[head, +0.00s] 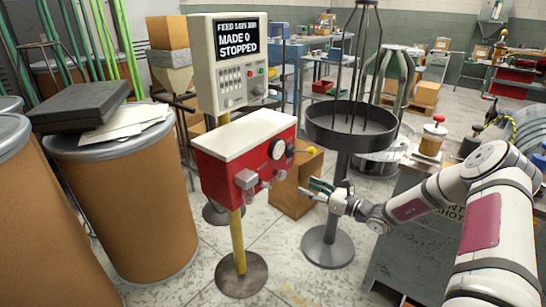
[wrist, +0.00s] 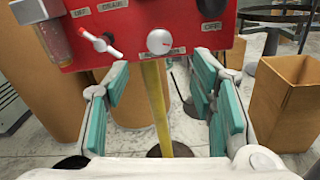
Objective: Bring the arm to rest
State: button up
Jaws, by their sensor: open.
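My gripper (head: 325,189) reaches in from the right in the head view, in front of the red control box (head: 262,160). In the wrist view my gripper (wrist: 160,110) has its teal-padded fingers wide apart with nothing between them. The red box (wrist: 125,58) fills the top of that view, with a red-tipped lever (wrist: 98,42) and a round white knob (wrist: 160,41). The fingers appear apart from the box, below its panel. The display (head: 237,39) above the box reads "MADE 0 STOPPED".
A yellow post (head: 238,240) carries the red box. A round dark tray on a stand (head: 350,135) is close behind my gripper. Large brown drums (head: 135,205) stand at left, and a cardboard box (head: 297,190) sits on the floor behind. A grey cabinet (head: 400,250) is beneath my arm.

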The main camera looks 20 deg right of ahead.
jog(key=s+a+r+n+g, duration=1.4)
jog(key=s+a+r+n, duration=0.5)
jog(key=s+a+n, duration=0.15)
jog(key=s+d+r+n+h, duration=0.2)
jog(key=s+n+h, duration=0.15)
jog(key=s, duration=0.65)
jog(key=s+d+r+n+h, duration=0.2)
jog(key=s+d+n+h, duration=0.15)
jog(key=s, duration=0.55)
jog(key=s+d+r+n+h, duration=0.1)
jog(key=s+r+n+h, duration=0.2)
jog(key=s, duration=0.7)
notch_tip(320, 180, up, 16)
jog(key=t+p, duration=0.3)
jog(key=p, duration=1.2)
jog(key=shift+w+d+t+h, duration=0.15)
jog(key=shift+w+t+h, duration=0.1)
jog(key=shift+t+h, duration=0.05)
jog(key=shift+f, duration=0.1)
